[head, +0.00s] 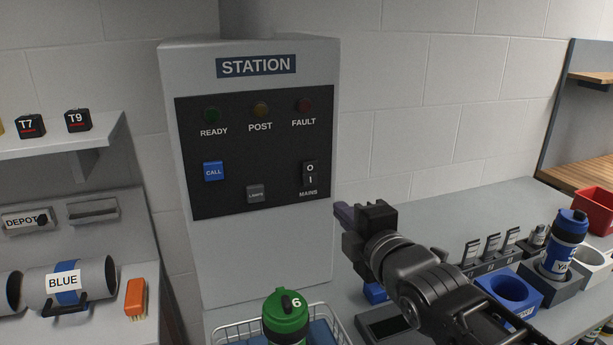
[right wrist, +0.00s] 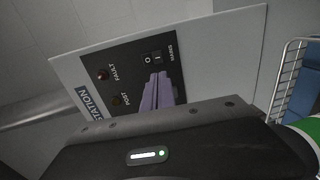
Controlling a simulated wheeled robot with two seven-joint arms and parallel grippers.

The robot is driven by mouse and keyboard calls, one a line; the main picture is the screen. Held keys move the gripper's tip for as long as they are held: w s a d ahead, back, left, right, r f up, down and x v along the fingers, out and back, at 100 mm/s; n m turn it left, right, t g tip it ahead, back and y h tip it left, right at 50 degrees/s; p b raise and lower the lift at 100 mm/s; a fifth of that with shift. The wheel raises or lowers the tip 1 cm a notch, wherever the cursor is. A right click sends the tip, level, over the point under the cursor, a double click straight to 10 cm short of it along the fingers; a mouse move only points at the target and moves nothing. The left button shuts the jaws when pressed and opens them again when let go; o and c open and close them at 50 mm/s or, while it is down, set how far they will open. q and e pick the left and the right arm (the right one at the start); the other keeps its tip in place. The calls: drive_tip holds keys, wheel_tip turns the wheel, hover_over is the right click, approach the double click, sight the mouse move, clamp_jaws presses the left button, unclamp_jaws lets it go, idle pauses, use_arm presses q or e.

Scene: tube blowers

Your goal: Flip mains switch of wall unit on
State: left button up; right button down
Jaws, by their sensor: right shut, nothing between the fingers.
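The wall unit (head: 262,265) is a grey box marked STATION with a black panel. Its mains switch (head: 310,174) is a small black rocker marked O and I at the panel's lower right, above the word MAINS. The switch also shows in the right wrist view (right wrist: 153,58), just beyond my fingertips. My right gripper (head: 343,212) is shut and empty, with purple-grey fingers, to the right of and below the switch in the head view. Its fingers also show in the right wrist view (right wrist: 157,90), pointing toward the switch. I cannot tell whether they touch it. My left gripper is not in view.
The panel also has a blue CALL button (head: 213,171), a grey LAMPS button (head: 255,194) and three dark lamps. A wire basket (head: 232,332) with a green bottle (head: 287,316) stands below the unit. A blue holder (head: 510,290) and bottles stand right of my arm.

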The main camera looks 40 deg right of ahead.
sight(311, 182)
idle(0.4)
drive_tip(key=p+x, duration=0.3)
drive_tip(key=x, duration=1.1)
drive_tip(key=shift+p, duration=0.35)
drive_tip(key=shift+a, duration=0.1)
